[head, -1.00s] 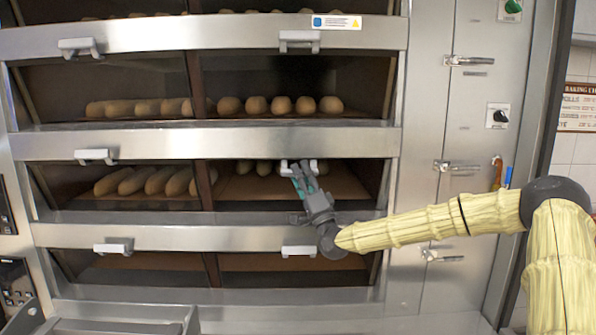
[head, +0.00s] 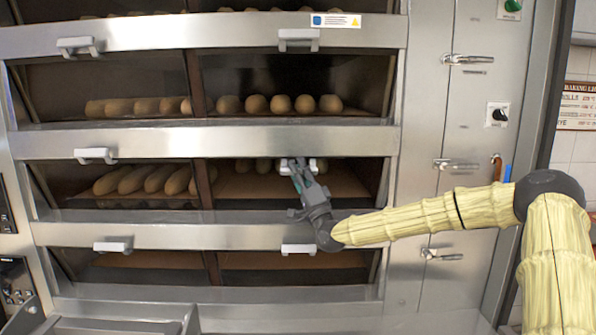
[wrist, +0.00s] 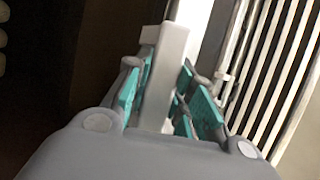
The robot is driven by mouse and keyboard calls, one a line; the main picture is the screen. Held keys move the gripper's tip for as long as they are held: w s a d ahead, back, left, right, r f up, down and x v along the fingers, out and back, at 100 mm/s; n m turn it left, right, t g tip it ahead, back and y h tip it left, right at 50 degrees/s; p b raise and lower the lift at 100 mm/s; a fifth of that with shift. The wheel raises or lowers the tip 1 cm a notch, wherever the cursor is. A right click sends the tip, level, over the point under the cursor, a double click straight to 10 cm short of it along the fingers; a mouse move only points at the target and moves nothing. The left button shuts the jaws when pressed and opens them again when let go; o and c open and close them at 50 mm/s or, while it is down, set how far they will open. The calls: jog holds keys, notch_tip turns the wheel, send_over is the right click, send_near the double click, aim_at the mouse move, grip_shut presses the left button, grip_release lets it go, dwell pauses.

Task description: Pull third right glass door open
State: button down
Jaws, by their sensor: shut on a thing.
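The third right glass door (head: 340,178) is the right-hand pane of the third oven deck down, under a steel band. Its pale bracket handle (head: 313,165) sits at the pane's top edge. My gripper (head: 297,165) is at this handle, with its fingers over the handle's left part. In the wrist view, the handle (wrist: 165,75) stands between the teal-padded fingers (wrist: 158,95), and my gripper is shut on it. The door looks closed in the head view. Round loaves show behind the glass, partly hidden by my gripper.
Other handles sit on the deck above (head: 299,40), the deck below (head: 299,250) and the left-hand doors (head: 95,155). A steel side panel (head: 460,130) with latches and a knob stands right of the ovens. A metal rack (head: 120,325) is at the lower left.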

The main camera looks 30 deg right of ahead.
jog(key=shift+s+r+m+g+h+p, duration=0.1)
jog(key=shift+r+m+g+h+p, duration=0.25)
jog(key=shift+h+p, duration=0.2)
jog(key=shift+m+g+p, duration=0.25)
jog(key=shift+m+p, duration=0.1)
jog(key=shift+a, duration=0.1)
jog(key=c, duration=1.2)
grip_release()
jog(key=shift+s+f, duration=0.1)
jog(key=shift+f, duration=0.05)
jog(key=v, duration=1.1)
jog(key=shift+s+f, duration=0.25)
jog(key=shift+s, duration=0.05)
